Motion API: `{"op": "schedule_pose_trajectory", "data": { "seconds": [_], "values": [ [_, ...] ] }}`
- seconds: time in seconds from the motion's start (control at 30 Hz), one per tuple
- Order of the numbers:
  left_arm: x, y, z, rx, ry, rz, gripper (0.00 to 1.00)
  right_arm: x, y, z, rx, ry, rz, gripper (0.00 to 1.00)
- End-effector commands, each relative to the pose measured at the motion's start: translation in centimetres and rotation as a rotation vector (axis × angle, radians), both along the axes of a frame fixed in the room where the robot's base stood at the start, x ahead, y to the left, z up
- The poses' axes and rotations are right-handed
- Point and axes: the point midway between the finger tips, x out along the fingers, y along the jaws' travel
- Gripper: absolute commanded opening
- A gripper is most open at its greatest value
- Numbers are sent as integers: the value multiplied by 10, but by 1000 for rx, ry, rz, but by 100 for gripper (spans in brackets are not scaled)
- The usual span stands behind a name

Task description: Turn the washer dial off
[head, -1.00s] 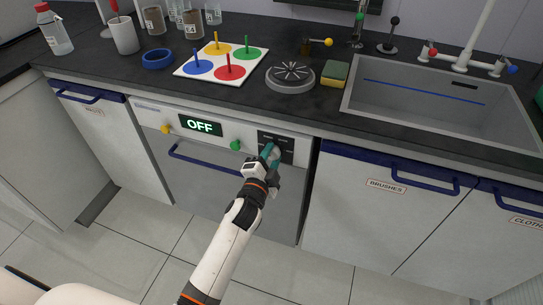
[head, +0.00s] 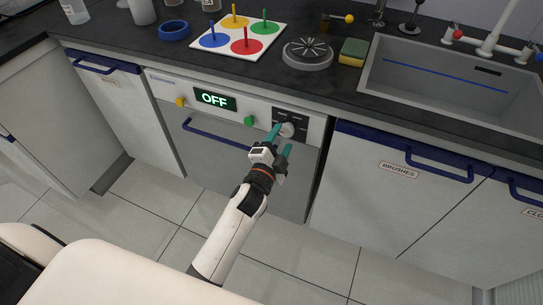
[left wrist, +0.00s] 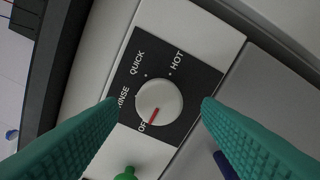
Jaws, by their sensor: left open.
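The white round washer dial (left wrist: 159,101) sits on a black panel with QUICK, HOT, RINSE and OFF labels. Its red mark points down towards the OFF label (left wrist: 143,126). In the head view the dial (head: 287,129) is at the right of the washer's front panel, partly behind my gripper. The washer display (head: 214,99) reads OFF in green. My left gripper (head: 281,140) is open, its teal fingers apart in front of the dial. In the left wrist view the fingers flank the dial with visible gaps on both sides. My right gripper is not in view.
A green knob (head: 249,121) and a yellow knob (head: 180,102) are on the same panel. A blue handle (head: 218,137) crosses the washer door. The counter (head: 332,89) above holds a peg board, sponge and sink. Open floor lies below.

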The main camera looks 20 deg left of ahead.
Motion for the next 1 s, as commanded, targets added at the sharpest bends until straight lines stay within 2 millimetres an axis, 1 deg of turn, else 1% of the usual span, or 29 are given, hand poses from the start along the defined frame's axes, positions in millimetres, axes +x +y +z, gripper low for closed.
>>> {"op": "schedule_pose_trajectory", "data": {
  "seconds": [0.03,0.2,0.3,0.4,0.5,0.6,1.0],
  "values": [
    [-13,0,-1,-1,5,0,59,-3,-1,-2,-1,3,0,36],
    [-50,2,-1,0,4,0,59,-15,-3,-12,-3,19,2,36],
    [-68,2,-1,0,4,0,59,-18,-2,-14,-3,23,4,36],
    [-80,3,-1,-1,3,1,59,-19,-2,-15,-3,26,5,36],
    [-87,3,0,-1,2,1,59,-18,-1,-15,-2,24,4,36],
    [-90,3,0,-1,1,0,59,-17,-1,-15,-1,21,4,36],
    [-90,3,0,-1,1,0,59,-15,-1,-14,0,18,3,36]
  ]
}}
